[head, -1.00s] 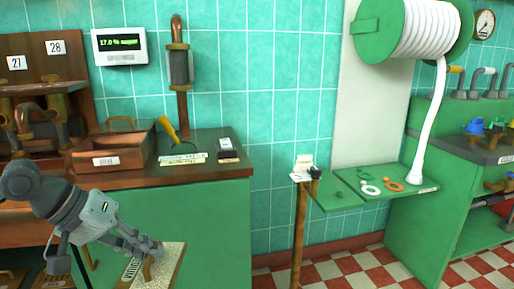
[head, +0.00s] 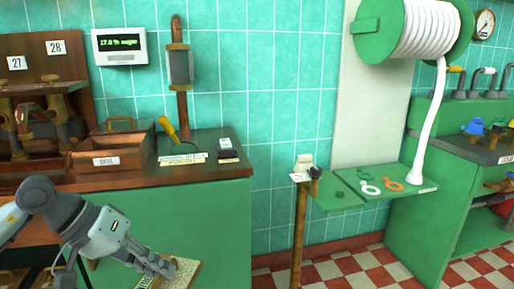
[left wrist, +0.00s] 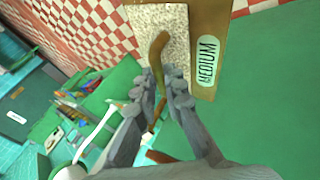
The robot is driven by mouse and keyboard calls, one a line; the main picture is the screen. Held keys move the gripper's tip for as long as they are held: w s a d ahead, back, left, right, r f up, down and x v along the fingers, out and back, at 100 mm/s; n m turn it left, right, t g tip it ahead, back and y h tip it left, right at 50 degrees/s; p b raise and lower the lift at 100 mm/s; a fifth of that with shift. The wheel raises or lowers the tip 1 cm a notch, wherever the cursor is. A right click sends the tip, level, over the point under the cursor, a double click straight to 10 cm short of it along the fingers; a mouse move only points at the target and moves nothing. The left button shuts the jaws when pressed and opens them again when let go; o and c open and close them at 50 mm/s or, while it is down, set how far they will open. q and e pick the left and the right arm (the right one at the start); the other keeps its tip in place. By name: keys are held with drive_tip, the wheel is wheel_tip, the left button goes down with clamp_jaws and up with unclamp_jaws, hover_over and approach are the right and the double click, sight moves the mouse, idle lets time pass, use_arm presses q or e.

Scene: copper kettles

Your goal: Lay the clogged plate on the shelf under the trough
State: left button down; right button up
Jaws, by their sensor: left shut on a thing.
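The plate (head: 186,272) has a pale speckled face and a brown handle, and shows at the bottom of the head view, partly cut off by the frame. My left gripper (head: 168,266) is shut on its handle. In the left wrist view the handle (left wrist: 158,48) stands between the fingertips (left wrist: 161,76). The speckled face (left wrist: 178,20) lies beyond, beside a brown strip with a "MEDIUM" label (left wrist: 207,60). The plate is in front of the green cabinet (head: 195,225). I cannot make out a trough or a shelf under it for sure. My right gripper is not in view.
A wooden counter (head: 105,182) with a brown box (head: 107,162) stands behind the gripper. A wooden post (head: 298,235) and a green fold-out shelf (head: 350,200) with coloured rings are to the right. Checkered floor (head: 340,268) shows between the cabinets.

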sight(162, 286)
use_arm(q)
wheel_tip(162, 286, down, 5)
drive_tip(key=shift+a+r, duration=0.1)
drive_tip(key=shift+r, duration=0.1)
idle(0.4)
